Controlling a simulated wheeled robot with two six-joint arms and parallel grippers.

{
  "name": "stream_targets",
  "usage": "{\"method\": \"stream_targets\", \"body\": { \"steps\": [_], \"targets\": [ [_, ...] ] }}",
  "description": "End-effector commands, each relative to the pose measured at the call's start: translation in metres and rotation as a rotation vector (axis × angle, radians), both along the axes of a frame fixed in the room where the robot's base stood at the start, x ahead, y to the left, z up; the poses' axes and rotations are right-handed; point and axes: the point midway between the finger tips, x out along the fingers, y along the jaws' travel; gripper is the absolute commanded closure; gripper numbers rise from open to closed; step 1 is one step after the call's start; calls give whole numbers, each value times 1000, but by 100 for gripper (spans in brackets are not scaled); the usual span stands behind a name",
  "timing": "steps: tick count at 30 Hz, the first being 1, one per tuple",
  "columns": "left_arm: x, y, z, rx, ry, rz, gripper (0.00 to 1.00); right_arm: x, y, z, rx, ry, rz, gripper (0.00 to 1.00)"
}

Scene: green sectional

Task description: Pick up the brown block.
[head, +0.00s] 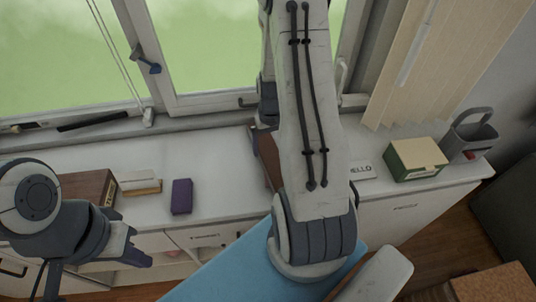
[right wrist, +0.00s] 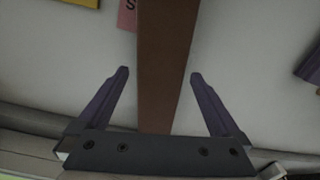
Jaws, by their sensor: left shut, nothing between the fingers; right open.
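The brown block (head: 267,157) lies on the white counter (head: 232,150) and is mostly hidden behind my right arm in the head view. In the right wrist view the long brown block (right wrist: 165,60) runs between the two fingers of my right gripper (right wrist: 158,74). That gripper is open, with a gap on each side of the block. In the head view the right fingers are hidden by the arm. My left gripper (head: 142,262) is shut and empty, in front of the counter at the lower left, well away from the block.
A brown box (head: 88,187), stacked books (head: 140,188) and a purple block (head: 182,197) stand left on the counter. A HELLO card (head: 362,172), green box (head: 413,160) and grey basket (head: 470,140) stand right. The window (head: 200,50) closes off the back.

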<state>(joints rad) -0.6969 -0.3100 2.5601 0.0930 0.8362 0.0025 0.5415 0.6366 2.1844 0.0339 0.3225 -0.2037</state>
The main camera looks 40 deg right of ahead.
Motion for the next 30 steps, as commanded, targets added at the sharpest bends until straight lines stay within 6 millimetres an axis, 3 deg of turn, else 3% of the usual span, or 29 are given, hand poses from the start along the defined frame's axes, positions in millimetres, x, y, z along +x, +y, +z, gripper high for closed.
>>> {"method": "stream_targets", "body": {
  "steps": [10,20,24,26,30],
  "targets": [
    [0,0,18,0,0,0,100,2,2,-40,1,2,0,0],
    [0,0,18,0,0,-1,100,3,2,-45,0,-1,1,0],
    [0,0,18,0,0,-1,100,3,2,-45,0,0,1,54],
    [0,0,18,0,0,0,100,3,2,-45,0,0,1,73],
    [0,0,18,0,0,0,100,3,2,-45,0,0,1,73]
  ]
}}
